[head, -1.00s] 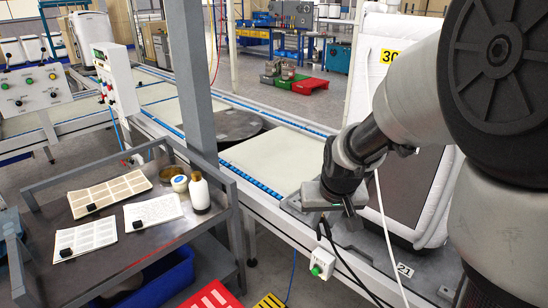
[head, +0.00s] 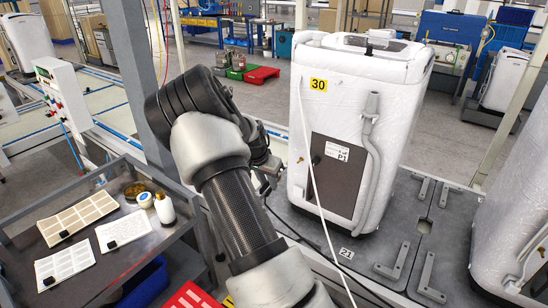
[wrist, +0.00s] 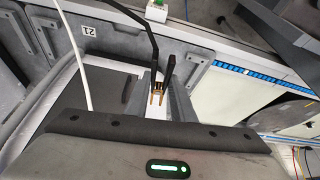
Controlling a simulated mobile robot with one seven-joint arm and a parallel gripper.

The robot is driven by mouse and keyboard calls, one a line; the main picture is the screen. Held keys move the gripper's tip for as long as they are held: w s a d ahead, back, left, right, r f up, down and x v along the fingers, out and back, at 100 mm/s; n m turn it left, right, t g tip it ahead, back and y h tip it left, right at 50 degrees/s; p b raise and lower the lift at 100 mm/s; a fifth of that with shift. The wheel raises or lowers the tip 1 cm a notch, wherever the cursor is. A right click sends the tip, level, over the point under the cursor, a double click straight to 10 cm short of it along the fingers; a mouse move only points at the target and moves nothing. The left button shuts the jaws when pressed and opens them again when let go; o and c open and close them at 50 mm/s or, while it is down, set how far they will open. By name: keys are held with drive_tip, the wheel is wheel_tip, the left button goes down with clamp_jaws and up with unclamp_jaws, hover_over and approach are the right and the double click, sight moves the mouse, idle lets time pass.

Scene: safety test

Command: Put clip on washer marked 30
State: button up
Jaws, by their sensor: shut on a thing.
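The washer marked 30 (head: 330,120) stands upright in the head view, wrapped in white, with a yellow 30 label (head: 318,84) high on its side. A dark panel (head: 338,175) is low on that side. My gripper (head: 268,178) is just left of the washer, partly hidden behind my arm; I cannot tell if it touches. In the wrist view my gripper (wrist: 160,108) is shut on the clip (wrist: 157,92), which shows brass-coloured prongs and black parts. A black cable runs up from it. The clip is hard to make out in the head view.
A white hose (head: 312,165) hangs in front of the washer. The grey platform (head: 350,250) carries a 21 label and metal brackets. Another wrapped washer (head: 515,220) stands at right. A cart (head: 150,250) with cards and bottles is at left.

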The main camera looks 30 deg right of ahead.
drive_tip(key=w+d+m+p, duration=0.1)
drive_tip(key=w+d, duration=0.1)
drive_tip(key=d, duration=0.7)
drive_tip(key=shift+w, duration=0.35)
drive_tip(key=shift+b, duration=0.4)
idle(0.8)
drive_tip(key=shift+w+d+g, duration=0.1)
drive_tip(key=shift+d+g, duration=0.2)
drive_tip(key=shift+d, duration=0.05)
idle(0.4)
drive_tip(key=shift+w+d+r+b, duration=0.1)
drive_tip(key=shift+w+d+b, duration=0.2)
drive_tip(key=shift+d, duration=0.3)
drive_tip(key=shift+d, duration=0.25)
drive_tip(key=shift+w+d, duration=0.2)
drive_tip(key=shift+d, duration=0.1)
idle(0.3)
drive_tip(key=shift+b, duration=0.4)
idle(0.4)
